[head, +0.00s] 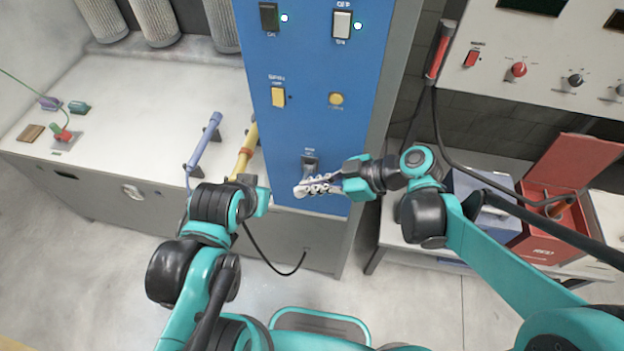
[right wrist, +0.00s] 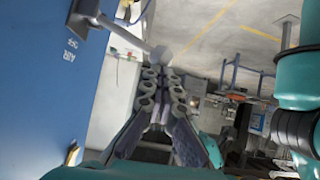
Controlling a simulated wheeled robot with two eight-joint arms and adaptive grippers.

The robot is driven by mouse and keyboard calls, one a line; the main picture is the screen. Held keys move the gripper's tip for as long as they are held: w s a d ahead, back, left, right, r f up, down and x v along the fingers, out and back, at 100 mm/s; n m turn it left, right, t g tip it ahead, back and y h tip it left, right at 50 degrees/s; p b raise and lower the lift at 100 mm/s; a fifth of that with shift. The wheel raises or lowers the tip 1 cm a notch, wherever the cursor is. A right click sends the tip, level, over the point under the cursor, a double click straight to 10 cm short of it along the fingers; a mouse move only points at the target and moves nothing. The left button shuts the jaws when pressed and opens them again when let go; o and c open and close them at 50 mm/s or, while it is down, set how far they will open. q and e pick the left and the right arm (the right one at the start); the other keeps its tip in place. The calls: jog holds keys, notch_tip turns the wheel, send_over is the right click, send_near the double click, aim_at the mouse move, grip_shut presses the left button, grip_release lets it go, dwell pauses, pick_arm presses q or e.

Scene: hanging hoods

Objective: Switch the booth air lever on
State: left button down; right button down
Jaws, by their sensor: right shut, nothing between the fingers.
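The booth air lever (head: 310,162) is low on the blue panel (head: 290,130), just above my right gripper (head: 300,187) in the head view. In the right wrist view the lever (right wrist: 122,28) is a grey bar with a round knob, beside an "AIR OFF" label. My right gripper is shut and empty. Its fingertips (right wrist: 164,72) look close to the knob; I cannot tell whether they touch. The gripper partly hides the lever in the head view. My left gripper (head: 258,200) is in front of the bench, left of the panel; its fingers are not clear.
The blue panel also bears several switches and a yellow knob (head: 336,99). A bench (head: 130,90) with blue and yellow tubular handles stands at left. A red box (head: 540,235) sits on a low table at right, and a dark hose (head: 437,130) hangs near my right arm.

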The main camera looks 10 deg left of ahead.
notch_tip(320, 180, down, 7)
jog(key=s+n+t+b, duration=0.2)
jog(key=n+t+b, duration=0.2)
jog(key=b, duration=0.2)
jog(key=shift+f+t, duration=0.15)
jog(key=shift+t, duration=0.15)
jog(key=shift+s, duration=0.1)
jog(key=shift+r+p, duration=0.65)
jog(key=shift+r, duration=0.1)
